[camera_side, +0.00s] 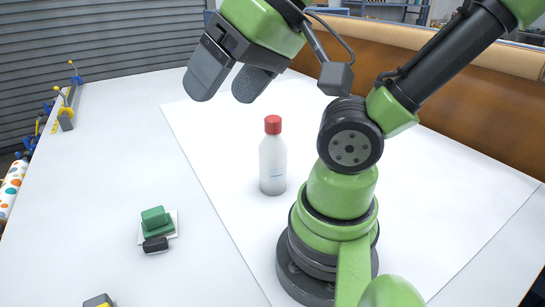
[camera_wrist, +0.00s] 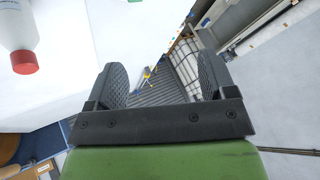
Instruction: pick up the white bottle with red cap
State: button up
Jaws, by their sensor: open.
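The white bottle (camera_side: 272,165) with a red cap (camera_side: 273,125) stands upright on the white table in the side view, left of my arm's base. In the wrist view the bottle (camera_wrist: 17,28) is at the top left, its red cap (camera_wrist: 25,63) pointing down in the picture, its upper part cut off by the edge. My gripper (camera_side: 228,90) is open and empty, raised above the table, up and to the left of the bottle in the side view. Its two fingers (camera_wrist: 164,82) are spread apart in the wrist view, with nothing between them.
A green block (camera_side: 157,221) on a small white pad, with a dark piece beside it, lies left of the bottle. Clamps (camera_side: 66,108) are fixed along the table's left edge. A brown panel (camera_side: 430,85) runs behind the table. The table around the bottle is clear.

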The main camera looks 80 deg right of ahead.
jog(key=shift+c, duration=0.2)
jog(key=m+g+h, duration=0.3)
jog(key=m+g, duration=0.6)
jog(key=m, duration=1.7)
send_over(272, 117)
jog(key=a, duration=0.1)
notch_tip(272, 117, down, 7)
jog(key=shift+r, duration=0.15)
jog(key=f, duration=0.4)
jog(key=shift+s+d, duration=0.25)
jog(key=shift+d+f, duration=0.2)
jog(key=shift+f, duration=2.8)
grip_shut()
